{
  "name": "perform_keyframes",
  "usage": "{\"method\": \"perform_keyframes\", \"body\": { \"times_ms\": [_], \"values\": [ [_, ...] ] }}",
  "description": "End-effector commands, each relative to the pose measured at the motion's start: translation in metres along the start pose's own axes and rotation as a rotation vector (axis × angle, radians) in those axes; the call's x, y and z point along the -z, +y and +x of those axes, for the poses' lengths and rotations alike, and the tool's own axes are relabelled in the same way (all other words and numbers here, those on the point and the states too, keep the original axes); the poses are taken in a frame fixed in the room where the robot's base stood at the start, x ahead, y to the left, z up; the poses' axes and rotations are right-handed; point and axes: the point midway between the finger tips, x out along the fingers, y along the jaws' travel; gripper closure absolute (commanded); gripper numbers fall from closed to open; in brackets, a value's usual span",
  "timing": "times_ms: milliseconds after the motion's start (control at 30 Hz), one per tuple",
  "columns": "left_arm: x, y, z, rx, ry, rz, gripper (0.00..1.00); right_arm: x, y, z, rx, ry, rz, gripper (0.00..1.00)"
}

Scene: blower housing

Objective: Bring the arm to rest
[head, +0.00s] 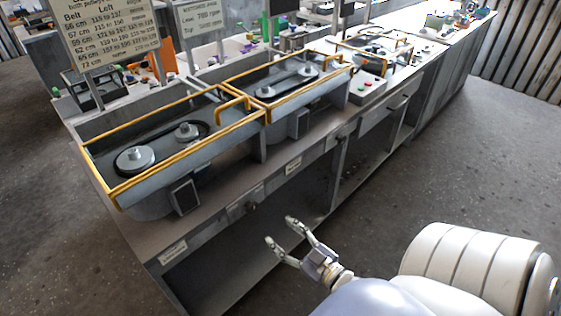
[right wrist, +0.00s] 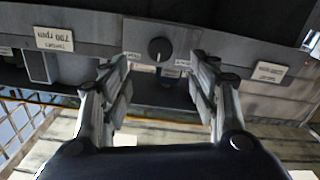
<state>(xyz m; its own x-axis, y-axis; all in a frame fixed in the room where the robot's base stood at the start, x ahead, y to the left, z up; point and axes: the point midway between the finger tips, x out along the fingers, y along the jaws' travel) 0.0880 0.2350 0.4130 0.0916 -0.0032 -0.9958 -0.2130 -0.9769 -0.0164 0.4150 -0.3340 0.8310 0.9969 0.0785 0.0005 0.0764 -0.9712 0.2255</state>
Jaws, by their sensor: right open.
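My right gripper (head: 280,233) is open and empty in the head view. It is in front of the grey workbench (head: 225,205), out over the floor side, with its fingers pointing toward the bench front. In the right wrist view my right gripper (right wrist: 160,82) shows two spread fingers with nothing between them. Beyond the fingertips is a dark round knob (right wrist: 159,50) on a grey panel of the bench front; the fingers look apart from it. My left gripper is not in the head view.
Two blower housings with yellow-railed lids (head: 187,131) (head: 287,75) stand on the bench. A control box with buttons (head: 367,88) is to their right. Sign boards (head: 108,30) rise behind. Open shelves (head: 300,190) lie under the bench top. The floor (head: 480,150) at right is clear.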

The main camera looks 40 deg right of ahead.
Motion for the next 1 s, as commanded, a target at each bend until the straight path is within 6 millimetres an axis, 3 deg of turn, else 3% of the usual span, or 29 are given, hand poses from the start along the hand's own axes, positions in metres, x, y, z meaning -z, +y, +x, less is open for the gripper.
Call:
{"method": "perform_keyframes", "body": {
  "times_ms": [433,567,667,767,900,1000],
  "values": [
    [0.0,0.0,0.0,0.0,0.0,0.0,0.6,0.0,0.0,0.0,0.0,-0.001,0.0,0.45],
    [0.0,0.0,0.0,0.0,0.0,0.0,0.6,-0.021,-0.004,-0.002,0.0,-0.051,0.006,0.45],
    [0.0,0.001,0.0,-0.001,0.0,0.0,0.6,-0.066,-0.016,-0.011,0.004,-0.166,0.02,0.45],
    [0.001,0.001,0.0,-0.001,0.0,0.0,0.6,-0.131,-0.036,-0.031,0.016,-0.338,0.041,0.45],
    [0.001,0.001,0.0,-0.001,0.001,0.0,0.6,-0.22,-0.076,-0.077,0.051,-0.604,0.069,0.45],
    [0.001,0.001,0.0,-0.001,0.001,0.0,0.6,-0.275,-0.109,-0.12,0.086,-0.797,0.085,0.45]
  ]
}}
